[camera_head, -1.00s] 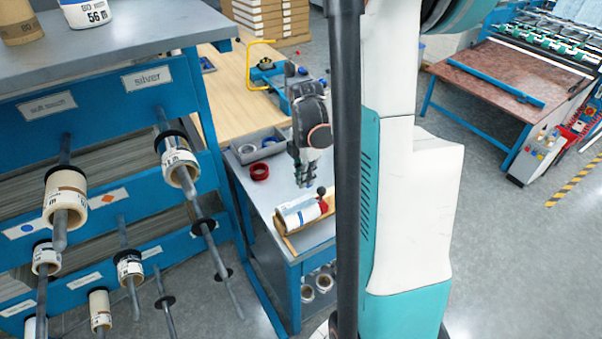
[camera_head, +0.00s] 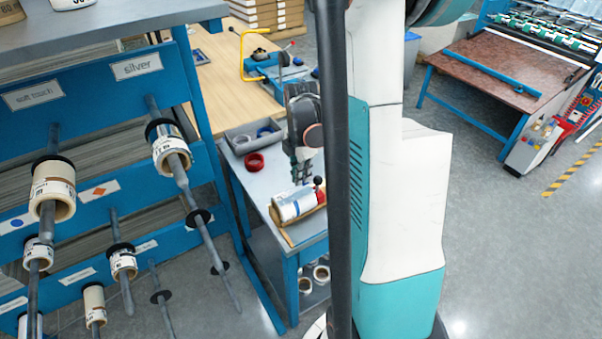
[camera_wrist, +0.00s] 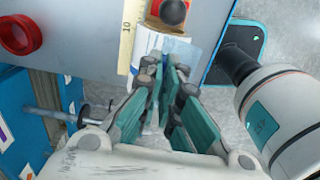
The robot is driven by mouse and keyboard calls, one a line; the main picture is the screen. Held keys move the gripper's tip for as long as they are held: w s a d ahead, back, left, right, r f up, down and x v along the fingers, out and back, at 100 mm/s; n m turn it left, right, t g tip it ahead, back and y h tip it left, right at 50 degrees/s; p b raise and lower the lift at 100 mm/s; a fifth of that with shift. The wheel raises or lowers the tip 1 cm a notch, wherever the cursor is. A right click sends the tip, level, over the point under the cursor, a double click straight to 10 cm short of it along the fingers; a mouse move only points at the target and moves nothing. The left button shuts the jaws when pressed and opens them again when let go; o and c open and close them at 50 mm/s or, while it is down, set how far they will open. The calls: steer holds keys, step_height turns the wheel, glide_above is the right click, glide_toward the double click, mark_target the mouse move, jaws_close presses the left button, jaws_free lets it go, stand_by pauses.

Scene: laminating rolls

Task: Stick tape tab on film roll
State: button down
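The white film roll (camera_head: 297,203) with a light-blue part lies on a wooden holder at the front of the small grey-topped table. In the wrist view the roll (camera_wrist: 146,46) lies just beyond my fingertips, with a pale blue sheet-like patch (camera_wrist: 180,50) on its right side. My gripper (camera_head: 302,178) points down just above the roll. In the wrist view my gripper (camera_wrist: 168,72) has its teal-padded fingers close together at the tips. I cannot tell whether they pinch something thin. I cannot make out a separate tape tab.
A red tape ring (camera_head: 255,161) and a grey tray (camera_head: 240,141) with a blue ring stand behind the roll. A black ball knob (camera_wrist: 174,11) is at the roll's far end. A blue rack (camera_head: 110,130) with rolls on rods stands left.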

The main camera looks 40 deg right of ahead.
steer(key=shift+f+b, duration=1.15)
steer(key=shift+f, duration=0.35)
steer(key=shift+f, duration=0.15)
steer(key=c, duration=1.7)
jaws_free()
step_height(320, 180, up, 12)
